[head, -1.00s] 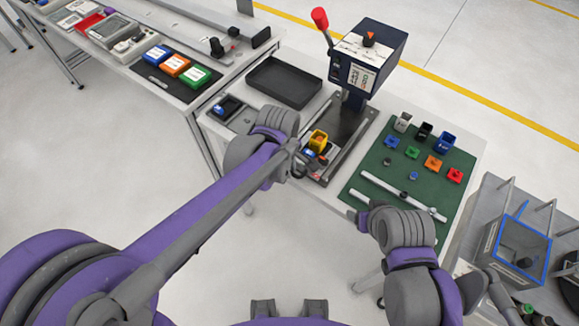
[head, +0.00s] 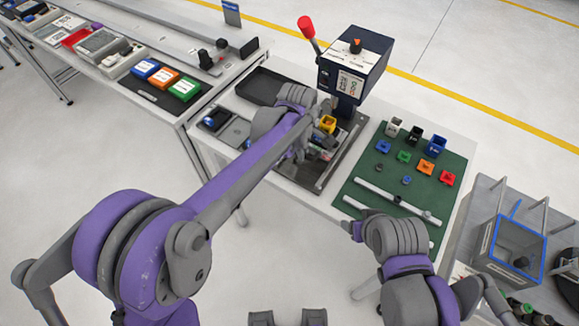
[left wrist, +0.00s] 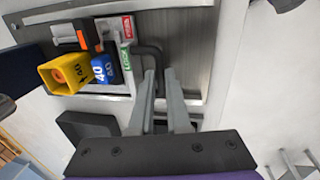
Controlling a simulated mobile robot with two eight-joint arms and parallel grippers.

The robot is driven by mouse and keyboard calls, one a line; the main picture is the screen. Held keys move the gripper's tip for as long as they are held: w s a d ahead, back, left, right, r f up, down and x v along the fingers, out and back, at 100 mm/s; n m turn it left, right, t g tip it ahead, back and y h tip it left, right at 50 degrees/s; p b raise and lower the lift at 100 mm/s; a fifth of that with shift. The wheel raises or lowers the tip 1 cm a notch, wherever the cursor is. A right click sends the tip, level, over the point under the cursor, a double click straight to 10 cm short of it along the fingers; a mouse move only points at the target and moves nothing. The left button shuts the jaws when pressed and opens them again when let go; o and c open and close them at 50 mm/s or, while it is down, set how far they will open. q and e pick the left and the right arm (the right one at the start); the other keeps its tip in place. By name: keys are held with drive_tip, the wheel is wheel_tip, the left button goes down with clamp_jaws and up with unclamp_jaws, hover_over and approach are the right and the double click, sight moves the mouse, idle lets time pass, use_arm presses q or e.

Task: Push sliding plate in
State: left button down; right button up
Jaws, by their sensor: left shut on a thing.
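The sliding plate (left wrist: 115,88) sits on the press's grey base (left wrist: 180,30) in the left wrist view. It carries a yellow cup (left wrist: 65,74), a blue block (left wrist: 105,68), an orange-and-black piece and a green LOCK label. A black bent handle (left wrist: 150,52) sticks out from it. My left gripper (left wrist: 160,75) is shut on this handle. In the head view my left gripper (head: 318,150) is in front of the press (head: 352,65) and hides most of the plate; the yellow cup (head: 327,124) shows beyond it. My right gripper (head: 352,229) is near the table's front edge, its jaw opening unclear.
The press has a red-knobbed lever (head: 307,27). A black tray (head: 265,86) lies left of it. A green mat (head: 400,180) with several coloured cups and two pale rods lies to the right. A blue-edged bin (head: 512,245) stands at far right.

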use_arm(q)
drive_tip(key=shift+w+d, duration=0.75)
drive_tip(key=shift+w, duration=0.3)
drive_tip(key=shift+r, duration=0.1)
drive_tip(key=c, duration=0.9)
unclamp_jaws()
drive_tip(key=r, duration=0.3)
drive_tip(key=s+r, duration=0.1)
drive_tip(key=r, duration=0.3)
drive_tip(key=a+r, duration=0.1)
drive_tip(key=r, duration=0.2)
drive_tip(key=shift+s+r, duration=0.25)
drive_tip(key=shift+s, duration=0.05)
